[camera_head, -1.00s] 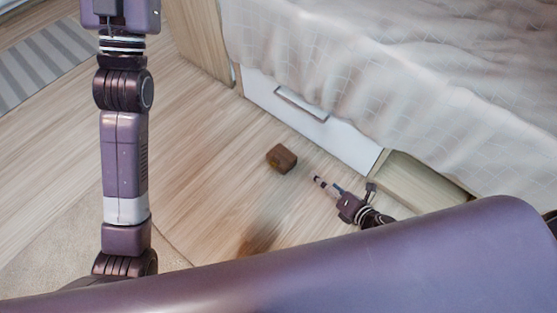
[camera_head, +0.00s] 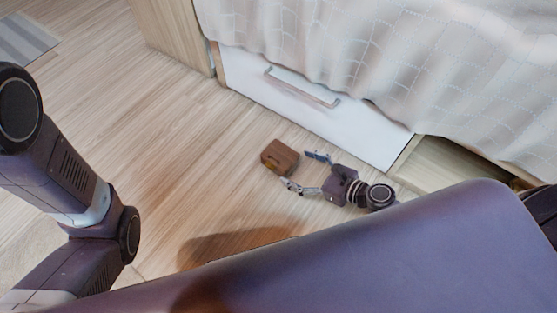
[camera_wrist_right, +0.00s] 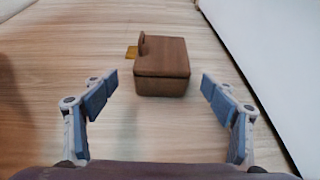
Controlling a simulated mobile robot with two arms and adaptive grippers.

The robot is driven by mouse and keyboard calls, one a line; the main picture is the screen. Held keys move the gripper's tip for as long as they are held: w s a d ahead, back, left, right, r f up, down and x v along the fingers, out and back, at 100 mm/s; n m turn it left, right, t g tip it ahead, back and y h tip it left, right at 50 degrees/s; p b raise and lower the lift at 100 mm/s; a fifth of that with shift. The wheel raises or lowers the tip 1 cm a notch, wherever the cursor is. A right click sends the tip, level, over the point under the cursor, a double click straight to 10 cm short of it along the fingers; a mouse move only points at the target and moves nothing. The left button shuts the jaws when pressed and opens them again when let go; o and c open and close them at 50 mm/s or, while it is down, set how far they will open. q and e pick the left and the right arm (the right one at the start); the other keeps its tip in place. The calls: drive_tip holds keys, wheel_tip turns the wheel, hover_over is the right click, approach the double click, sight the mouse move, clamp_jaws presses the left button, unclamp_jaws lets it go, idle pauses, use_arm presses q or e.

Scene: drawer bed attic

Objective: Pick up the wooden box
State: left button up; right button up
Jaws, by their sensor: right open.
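The wooden box (camera_head: 280,157) is small and brown and sits on the wooden floor in front of the bed drawer. In the right wrist view the box (camera_wrist_right: 162,68) stands ahead of the fingers, near the middle, with a yellowish piece on its left side. My right gripper (camera_head: 303,171) is open and empty, low over the floor just right of the box. In the right wrist view its two fingers (camera_wrist_right: 158,92) are spread wider than the box, which lies just beyond the tips. My left arm shows at the left of the head view; its gripper is out of view.
A white drawer front (camera_head: 310,105) with a metal handle (camera_head: 302,88) is behind the box, under the bed's pale cover (camera_head: 380,45). An open wooden compartment (camera_head: 450,165) is to the right. The floor (camera_head: 150,110) left of the box is clear.

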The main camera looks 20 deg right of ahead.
sight(284, 161)
drive_tip(key=b+x, duration=0.1)
drive_tip(key=x, duration=0.2)
drive_tip(key=b+x, duration=0.2)
drive_tip(key=x, duration=0.1)
drive_tip(key=shift+d+f, duration=0.1)
drive_tip(key=shift+f, duration=0.25)
drive_tip(key=shift+w, duration=0.3)
drive_tip(key=c, duration=1.3)
drive_tip(key=shift+c, duration=0.6)
drive_tip(key=shift+r, duration=0.1)
